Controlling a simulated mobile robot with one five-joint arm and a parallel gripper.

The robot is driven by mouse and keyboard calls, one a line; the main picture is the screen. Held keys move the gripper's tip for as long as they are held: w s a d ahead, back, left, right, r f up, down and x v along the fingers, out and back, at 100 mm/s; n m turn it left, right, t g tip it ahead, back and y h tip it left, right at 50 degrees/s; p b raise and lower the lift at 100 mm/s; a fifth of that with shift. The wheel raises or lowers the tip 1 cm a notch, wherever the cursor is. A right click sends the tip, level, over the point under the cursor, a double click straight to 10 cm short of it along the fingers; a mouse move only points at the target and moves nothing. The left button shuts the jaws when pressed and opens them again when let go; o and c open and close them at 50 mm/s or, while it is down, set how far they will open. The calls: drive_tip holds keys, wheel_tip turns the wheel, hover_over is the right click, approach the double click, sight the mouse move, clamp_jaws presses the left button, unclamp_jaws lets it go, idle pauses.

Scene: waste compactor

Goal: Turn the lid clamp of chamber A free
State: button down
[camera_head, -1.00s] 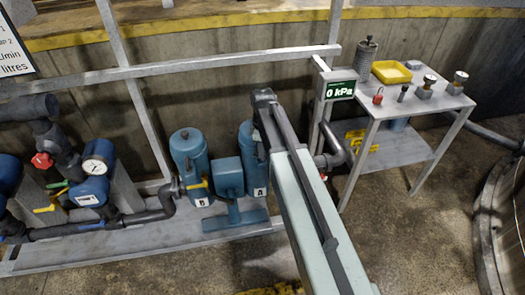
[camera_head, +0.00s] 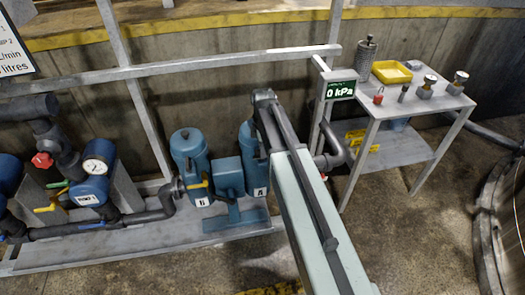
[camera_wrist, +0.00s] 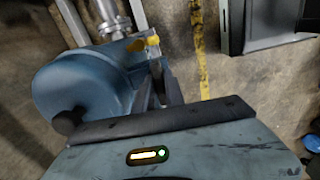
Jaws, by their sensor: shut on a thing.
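Chamber A (camera_head: 259,172) is a blue upright canister with an A label, partly hidden behind my arm in the head view. In the wrist view its blue rounded body (camera_wrist: 85,85) fills the left, seen from above. My gripper (camera_head: 264,98) is over the top of chamber A at the end of my arm. It is shut on the lid clamp, but the grip is mostly hidden. A dark round knob (camera_wrist: 67,122) shows at the canister's edge in the wrist view. How far the clamp is turned cannot be told.
Chamber B (camera_head: 190,155) stands to the left, with a blue box-shaped unit (camera_head: 228,178) between. A display (camera_head: 341,90) reads 0 kPa. A side table (camera_head: 420,100) with a yellow tray and small parts stands at right. Grey rails run behind; the floor at front is clear.

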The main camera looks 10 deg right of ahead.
drive_tip(key=c, duration=1.4)
unclamp_jaws()
drive_tip(key=shift+r, duration=0.1)
wheel_tip(320, 180, up, 8)
drive_tip(key=p, duration=0.8)
drive_tip(key=shift+f, duration=0.25)
